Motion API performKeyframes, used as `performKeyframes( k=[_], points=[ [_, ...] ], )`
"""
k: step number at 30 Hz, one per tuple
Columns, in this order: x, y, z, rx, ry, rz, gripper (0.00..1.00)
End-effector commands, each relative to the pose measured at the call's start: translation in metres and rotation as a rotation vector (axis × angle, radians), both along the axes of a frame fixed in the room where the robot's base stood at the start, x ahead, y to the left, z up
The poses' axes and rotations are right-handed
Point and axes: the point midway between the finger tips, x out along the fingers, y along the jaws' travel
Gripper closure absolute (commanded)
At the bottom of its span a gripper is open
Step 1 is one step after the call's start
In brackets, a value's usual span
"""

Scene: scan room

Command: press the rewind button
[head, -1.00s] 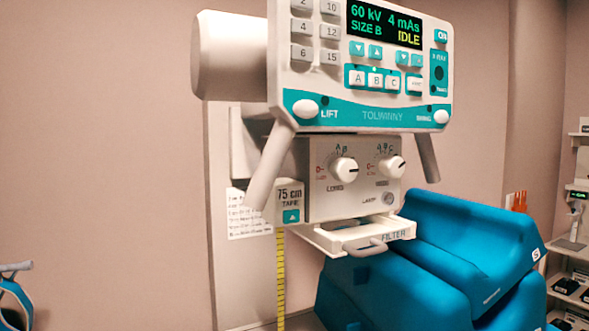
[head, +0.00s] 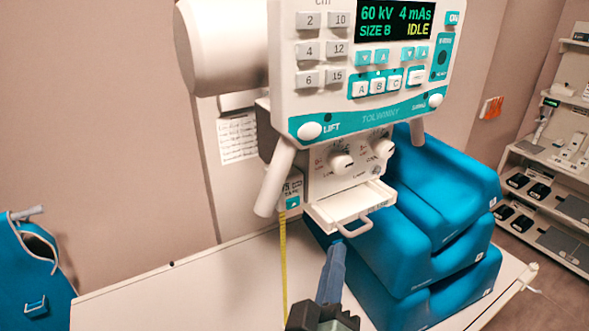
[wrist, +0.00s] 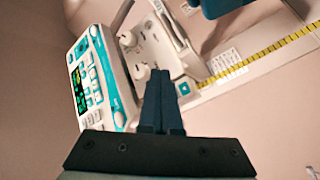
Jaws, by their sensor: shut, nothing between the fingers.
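The tape housing (head: 289,187) is a small pale box at the lower left of the X-ray head, with a dark display. A teal button with a white mark (head: 293,202), likely the rewind button, is on its front. The button also shows in the wrist view (wrist: 184,88), just right of the fingertips. The yellow measuring tape (head: 283,260) hangs from the housing down to the table. My gripper (head: 338,246) is shut and empty, below and right of the button in the head view. Its fingers (wrist: 161,72) point toward the housing; contact is not visible.
The filter tray (head: 350,205) and its handle stick out right of the housing. A slanted handle (head: 272,180) hangs left of it. Blue cushions (head: 440,240) are stacked on the pale table (head: 190,290). Shelves (head: 545,160) stand at the far right.

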Motion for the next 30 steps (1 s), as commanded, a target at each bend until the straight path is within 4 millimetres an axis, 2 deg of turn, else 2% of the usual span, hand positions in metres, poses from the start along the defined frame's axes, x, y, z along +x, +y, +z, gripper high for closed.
performKeyframes(
  k=[1,3,20,25,30],
  points=[
    [-0.001,0.000,0.010,-0.005,0.008,-0.001,1.00],
    [-0.001,0.000,0.012,-0.010,0.013,-0.002,1.00],
    [0.000,0.002,0.011,-0.017,0.019,-0.003,1.00],
    [0.011,0.010,0.009,-0.018,0.017,-0.002,1.00],
    [0.031,0.024,0.009,-0.020,0.016,-0.001,1.00]
  ],
)
